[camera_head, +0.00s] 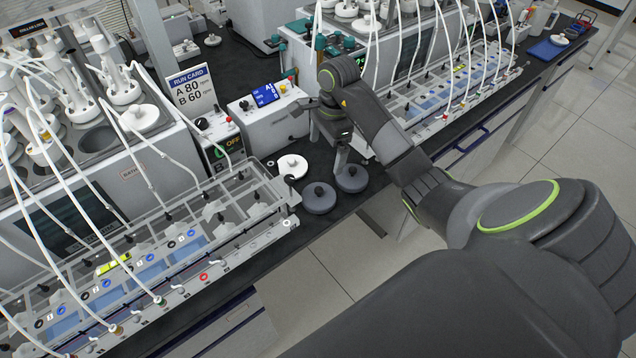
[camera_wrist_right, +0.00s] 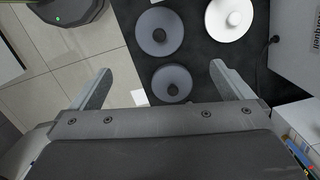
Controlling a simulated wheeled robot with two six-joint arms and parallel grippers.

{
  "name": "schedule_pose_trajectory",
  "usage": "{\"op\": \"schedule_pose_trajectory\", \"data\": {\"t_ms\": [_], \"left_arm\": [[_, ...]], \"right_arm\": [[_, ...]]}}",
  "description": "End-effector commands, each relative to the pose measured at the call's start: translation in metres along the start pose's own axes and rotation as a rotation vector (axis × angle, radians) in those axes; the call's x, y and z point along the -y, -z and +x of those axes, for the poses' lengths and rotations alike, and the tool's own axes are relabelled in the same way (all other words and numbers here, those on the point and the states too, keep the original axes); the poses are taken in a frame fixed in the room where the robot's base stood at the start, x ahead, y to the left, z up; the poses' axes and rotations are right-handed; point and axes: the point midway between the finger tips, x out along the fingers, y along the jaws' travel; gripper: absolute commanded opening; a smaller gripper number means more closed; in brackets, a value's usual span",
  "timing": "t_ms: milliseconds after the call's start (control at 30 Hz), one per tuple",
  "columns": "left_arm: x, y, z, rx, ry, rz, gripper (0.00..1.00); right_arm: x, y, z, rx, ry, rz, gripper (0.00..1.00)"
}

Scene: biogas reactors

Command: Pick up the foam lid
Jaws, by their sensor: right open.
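Three round lids with knobs lie on the black bench top: two dark grey lids, one at front (camera_head: 319,198) and one to its right (camera_head: 351,178), and a white lid (camera_head: 292,166) behind them. I cannot tell by look which is foam. My right gripper (camera_head: 336,152) points down just behind the grey lids. In the right wrist view, its fingers (camera_wrist_right: 160,68) are wide apart and empty. One grey lid (camera_wrist_right: 171,84) shows between them, the other grey lid (camera_wrist_right: 158,32) lies beyond, and the white lid (camera_wrist_right: 229,18) is at top right. My left gripper is out of view.
A control box with a blue screen (camera_head: 268,97) stands behind the lids, beside a run card (camera_head: 191,88). Tube racks flank the gap, left (camera_head: 235,215) and right (camera_head: 455,105). The bench's front edge is close to the grey lids, with tiled floor (camera_head: 310,270) beyond.

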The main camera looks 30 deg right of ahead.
Motion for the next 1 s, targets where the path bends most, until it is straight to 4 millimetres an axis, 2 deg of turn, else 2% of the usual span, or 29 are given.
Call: {"op": "schedule_pose_trajectory", "data": {"t_ms": [1000], "left_arm": [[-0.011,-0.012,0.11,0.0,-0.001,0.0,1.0]], "right_arm": [[0.0,-0.001,0.119,0.004,0.001,0.001,1.0]]}}
